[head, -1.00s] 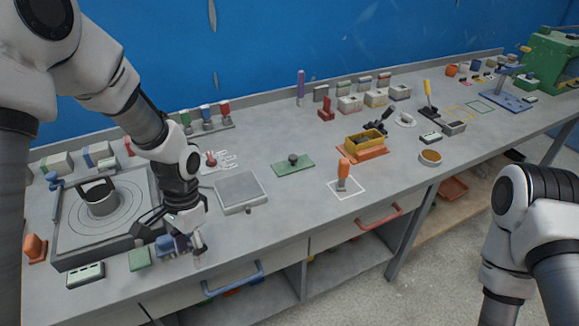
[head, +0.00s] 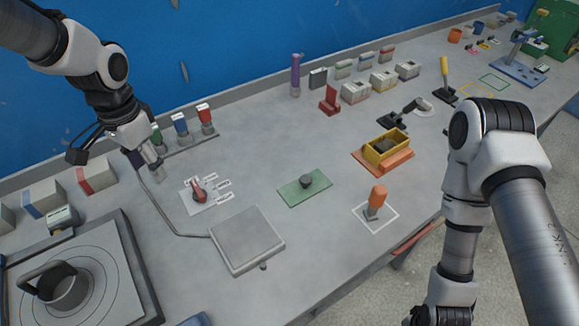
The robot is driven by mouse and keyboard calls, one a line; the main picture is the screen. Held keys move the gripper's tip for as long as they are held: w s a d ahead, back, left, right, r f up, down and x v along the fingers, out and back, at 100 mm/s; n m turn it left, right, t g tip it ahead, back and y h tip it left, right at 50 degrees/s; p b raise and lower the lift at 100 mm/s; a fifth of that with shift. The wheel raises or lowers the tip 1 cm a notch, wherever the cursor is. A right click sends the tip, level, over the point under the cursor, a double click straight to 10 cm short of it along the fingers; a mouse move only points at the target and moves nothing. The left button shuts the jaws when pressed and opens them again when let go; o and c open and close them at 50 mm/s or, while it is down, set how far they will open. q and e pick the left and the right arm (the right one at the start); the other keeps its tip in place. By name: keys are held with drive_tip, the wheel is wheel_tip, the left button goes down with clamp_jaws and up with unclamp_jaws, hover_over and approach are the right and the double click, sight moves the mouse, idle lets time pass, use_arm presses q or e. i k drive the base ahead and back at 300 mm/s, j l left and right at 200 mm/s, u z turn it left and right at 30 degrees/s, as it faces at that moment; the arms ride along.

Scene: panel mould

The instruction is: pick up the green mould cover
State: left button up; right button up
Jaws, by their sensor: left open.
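The green mould cover (head: 293,194) is a flat green plate with a dark round knob on top, lying on the grey bench in the middle of the head view. My left gripper (head: 154,172) is open and empty, near the bench's back left, well to the left of the cover. My right arm comes down at the right, and its gripper (head: 436,317) is only partly in view at the bottom edge. Its fingers are cut off, so its opening does not show. Nothing touches the cover.
A grey square plate (head: 247,240) with a cable lies left of the cover. A red-handled dial (head: 199,193) is near my left gripper. An orange-handled tool (head: 377,200) stands in a white outline, and a yellow box (head: 386,148) sits on an orange tray. Bench around the cover is clear.

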sight(298, 191)
drive_tip(key=i+l+u, duration=0.2)
drive_tip(key=l, duration=0.4)
drive_tip(key=i+l+u, duration=0.2)
drive_tip(key=l, duration=0.45)
drive_tip(key=i+l+u, duration=0.2)
drive_tip(key=l, duration=0.45)
drive_tip(key=l+u, duration=0.2)
drive_tip(key=l, duration=0.45)
